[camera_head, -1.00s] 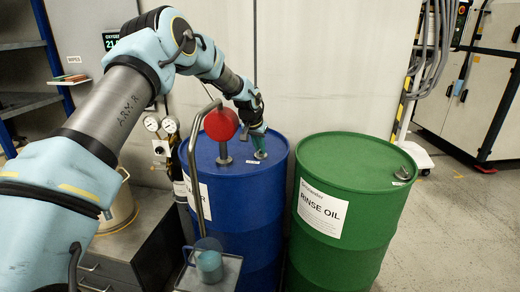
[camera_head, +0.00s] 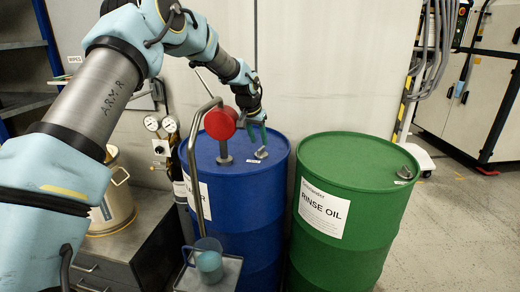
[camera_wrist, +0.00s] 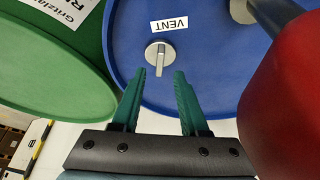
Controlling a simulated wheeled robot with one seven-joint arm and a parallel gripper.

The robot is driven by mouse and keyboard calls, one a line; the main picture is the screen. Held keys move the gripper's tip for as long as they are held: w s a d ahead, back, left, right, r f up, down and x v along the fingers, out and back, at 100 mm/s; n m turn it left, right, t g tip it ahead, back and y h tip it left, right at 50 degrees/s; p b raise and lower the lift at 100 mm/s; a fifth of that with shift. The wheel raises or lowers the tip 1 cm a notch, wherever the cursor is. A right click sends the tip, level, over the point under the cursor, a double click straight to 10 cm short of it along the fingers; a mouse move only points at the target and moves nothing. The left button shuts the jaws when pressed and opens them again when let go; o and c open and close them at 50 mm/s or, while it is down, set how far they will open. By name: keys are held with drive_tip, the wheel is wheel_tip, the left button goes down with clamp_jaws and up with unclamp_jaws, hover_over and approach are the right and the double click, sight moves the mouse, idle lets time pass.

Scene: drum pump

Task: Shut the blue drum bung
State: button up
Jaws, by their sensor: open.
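The blue drum (camera_head: 245,205) stands in the middle of the head view. Its bung (camera_head: 261,153) is a small grey metal cap with a raised bar on the drum top; in the wrist view the bung (camera_wrist: 159,54) sits beside a "VENT" label (camera_wrist: 169,24). My gripper (camera_head: 258,133) is above the bung in the head view. In the wrist view its two green fingers (camera_wrist: 164,82) are apart with nothing between them, and the bung lies beyond the fingertips, clear of them. I cannot tell whether the bung is fully seated.
A red round pump part (camera_head: 221,123) and a bent metal pipe (camera_head: 194,160) stand on the blue drum, left of the bung. A green drum (camera_head: 345,235) stands close on the right. A jug (camera_head: 209,262) sits on a small tray in front.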

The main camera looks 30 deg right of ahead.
sight(263, 155)
drive_tip(key=b+v, duration=0.1)
drive_tip(key=v, duration=0.5)
drive_tip(key=shift+b, duration=0.3)
drive_tip(key=shift+r, duration=0.1)
drive_tip(key=shift+c, duration=0.4)
